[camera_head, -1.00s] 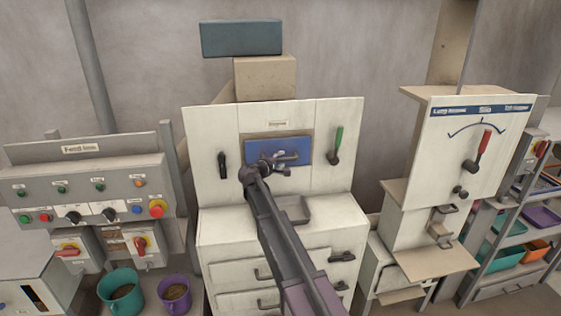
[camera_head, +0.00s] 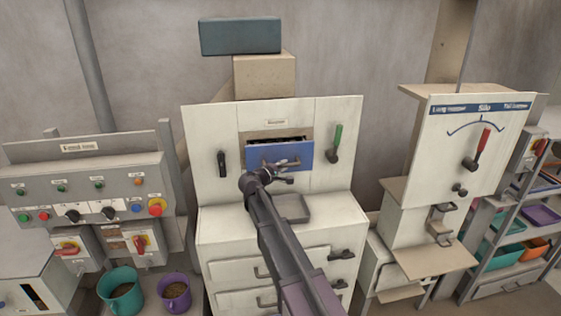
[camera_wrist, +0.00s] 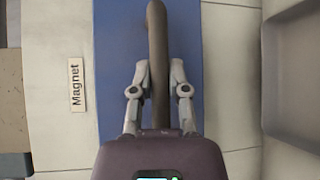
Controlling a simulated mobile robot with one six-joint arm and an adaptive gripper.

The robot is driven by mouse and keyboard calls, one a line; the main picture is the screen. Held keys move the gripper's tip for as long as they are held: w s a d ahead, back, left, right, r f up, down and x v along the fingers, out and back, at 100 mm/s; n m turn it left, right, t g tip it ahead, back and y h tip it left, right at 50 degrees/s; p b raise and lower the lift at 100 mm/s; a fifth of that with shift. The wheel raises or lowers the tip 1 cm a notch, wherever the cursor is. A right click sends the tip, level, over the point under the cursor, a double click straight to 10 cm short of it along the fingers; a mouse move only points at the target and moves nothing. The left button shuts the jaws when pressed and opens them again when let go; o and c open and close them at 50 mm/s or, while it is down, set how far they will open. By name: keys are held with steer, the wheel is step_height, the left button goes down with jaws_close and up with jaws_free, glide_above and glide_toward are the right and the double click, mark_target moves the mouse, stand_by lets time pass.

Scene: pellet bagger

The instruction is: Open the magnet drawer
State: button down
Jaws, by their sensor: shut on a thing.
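The magnet drawer (camera_head: 293,154) has a blue front and sits in the middle of the white cabinet. It is partly pulled out, with a dark opening showing above its front. In the wrist view its blue front (camera_wrist: 112,60) lies beside a label reading "Magnet" (camera_wrist: 76,85). Its brown bar handle (camera_wrist: 157,35) runs between my fingers. My gripper (camera_wrist: 158,82) is shut on the handle. In the head view my gripper (camera_head: 283,172) is at the drawer front, and my arm hides part of the cabinet below.
A black handle (camera_head: 222,164) is left of the drawer, and a green-handled lever (camera_head: 335,142) is right of it. A grey tray (camera_head: 293,208) sits just below. More drawers (camera_head: 320,262) are lower down. A control panel (camera_head: 90,190) stands at left.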

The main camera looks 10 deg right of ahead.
mark_target(277, 159)
steer(key=s, duration=1)
steer(key=shift+d, duration=0.15)
steer(key=c, duration=0.6)
jaws_free()
steer(key=w, duration=1.6)
steer(key=shift+a, duration=0.25)
steer(key=p+v, duration=0.2)
steer(key=v, duration=1.2)
steer(key=s+d+f+m+g+y+b, duration=0.25)
steer(key=s+d+f+m+g, duration=0.4)
steer(key=s+d+f, duration=0.65)
steer(key=s+f+m+g+y, duration=0.2)
steer(key=s+f+y, duration=0.1)
steer(key=s, duration=0.5)
steer(key=s+f+m+g+y+b, duration=0.1)
steer(key=s+f+g+y, duration=0.2)
steer(key=s, duration=0.6)
steer(key=shift+s+a+f+m+y+b, duration=0.3)
steer(key=shift+a+f+m+y, duration=0.15)
steer(key=shift+y, duration=0.3)
